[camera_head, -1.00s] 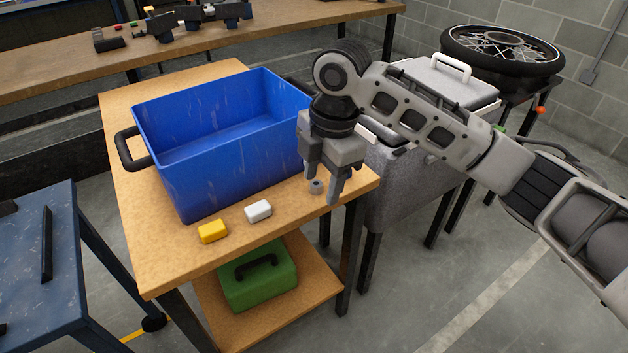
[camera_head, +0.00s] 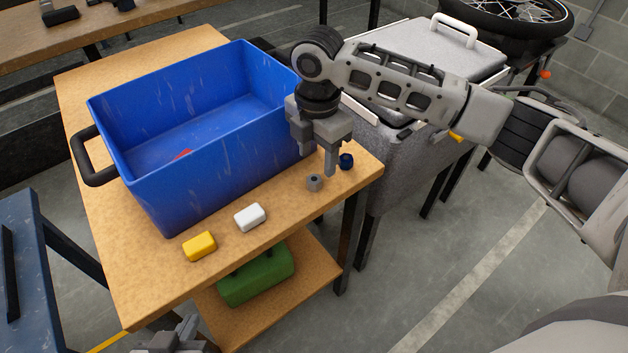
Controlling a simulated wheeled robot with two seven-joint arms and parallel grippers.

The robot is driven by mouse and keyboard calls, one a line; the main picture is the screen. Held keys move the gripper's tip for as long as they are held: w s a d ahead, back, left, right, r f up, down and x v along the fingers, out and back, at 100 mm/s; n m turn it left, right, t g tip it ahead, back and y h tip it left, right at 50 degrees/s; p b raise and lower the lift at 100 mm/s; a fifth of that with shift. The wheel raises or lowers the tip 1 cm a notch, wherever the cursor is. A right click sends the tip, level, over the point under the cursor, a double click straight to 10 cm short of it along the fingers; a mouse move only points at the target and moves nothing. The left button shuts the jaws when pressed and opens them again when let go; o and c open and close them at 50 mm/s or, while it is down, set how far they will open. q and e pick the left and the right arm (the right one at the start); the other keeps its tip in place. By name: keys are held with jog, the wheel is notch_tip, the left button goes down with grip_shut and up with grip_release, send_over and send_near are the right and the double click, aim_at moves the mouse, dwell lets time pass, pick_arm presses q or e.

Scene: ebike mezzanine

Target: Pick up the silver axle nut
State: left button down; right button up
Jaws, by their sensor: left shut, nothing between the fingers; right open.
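The silver axle nut (camera_head: 315,183) is a small grey ring-like piece lying on the wooden table (camera_head: 215,275), near its right front corner. A similar dark blue nut (camera_head: 346,161) lies just behind and to the right of it. My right gripper (camera_head: 318,165) is open, fingers pointing down, at the silver nut's back side in the picture. Nothing is between its fingers; I cannot tell its exact height over the table. My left gripper (camera_head: 178,338) shows only partly at the bottom edge, shut and empty.
A large blue bin (camera_head: 215,150) stands just left of my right gripper, with a bit of something red (camera_head: 183,155) inside. A yellow block (camera_head: 199,246) and a white block (camera_head: 250,216) lie along the front. A green case (camera_head: 257,277) sits on the lower shelf.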

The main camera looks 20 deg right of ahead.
aim_at(314, 179)
jog(key=shift+a+f, duration=0.15)
jog(key=shift+f, duration=1.35)
jog(key=shift+a+f, duration=0.15)
jog(key=shift+f, duration=1.3)
jog(key=c, duration=1.1)
